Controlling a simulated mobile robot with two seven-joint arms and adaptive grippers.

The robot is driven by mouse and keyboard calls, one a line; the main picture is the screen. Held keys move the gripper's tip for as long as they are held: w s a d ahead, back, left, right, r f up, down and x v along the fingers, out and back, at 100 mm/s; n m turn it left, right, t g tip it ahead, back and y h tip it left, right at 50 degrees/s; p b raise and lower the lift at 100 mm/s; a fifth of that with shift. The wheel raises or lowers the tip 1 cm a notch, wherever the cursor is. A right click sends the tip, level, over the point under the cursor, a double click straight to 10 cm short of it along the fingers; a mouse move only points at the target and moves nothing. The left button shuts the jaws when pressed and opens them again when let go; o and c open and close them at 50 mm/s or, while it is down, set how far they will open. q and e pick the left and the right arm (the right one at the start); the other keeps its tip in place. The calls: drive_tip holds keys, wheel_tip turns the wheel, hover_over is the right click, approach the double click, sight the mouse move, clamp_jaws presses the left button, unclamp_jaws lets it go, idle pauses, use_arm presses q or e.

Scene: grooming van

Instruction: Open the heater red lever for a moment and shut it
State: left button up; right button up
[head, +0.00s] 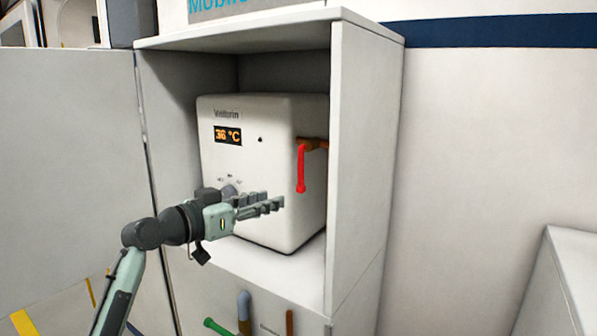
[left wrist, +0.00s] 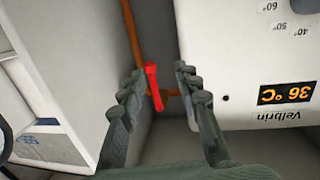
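The white heater (head: 262,165) stands in an open cabinet and its display reads 36 °C. The red lever (head: 301,170) hangs straight down from a copper pipe fitting at the heater's right side. My left gripper (head: 275,203) is in front of the heater, below and left of the lever. In the left wrist view the red lever (left wrist: 153,85) appears between the two spread fingers of my left gripper (left wrist: 158,87), beyond their tips; no contact shows. The heater (left wrist: 255,60) fills the right of that view. My right gripper is not in view.
The cabinet's right wall (head: 362,160) stands close to the lever. An open door panel (head: 70,165) is on the left. Below the heater shelf are a green handle (head: 217,326) and pipes. A white surface (head: 565,275) is at the lower right.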

use_arm(q)
drive_tip(key=m+h, duration=0.1)
approach(299, 168)
drive_tip(key=x, duration=0.4)
drive_tip(key=shift+r, duration=0.1)
drive_tip(key=p+x, duration=0.1)
drive_tip(key=x, duration=0.5)
drive_tip(key=shift+w+d, duration=0.25)
drive_tip(key=shift+w, duration=0.05)
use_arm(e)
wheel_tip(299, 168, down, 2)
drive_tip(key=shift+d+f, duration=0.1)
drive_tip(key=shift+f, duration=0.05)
use_arm(q)
drive_tip(key=shift+c, duration=0.6)
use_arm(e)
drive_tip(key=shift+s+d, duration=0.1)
use_arm(q)
clamp_jaws()
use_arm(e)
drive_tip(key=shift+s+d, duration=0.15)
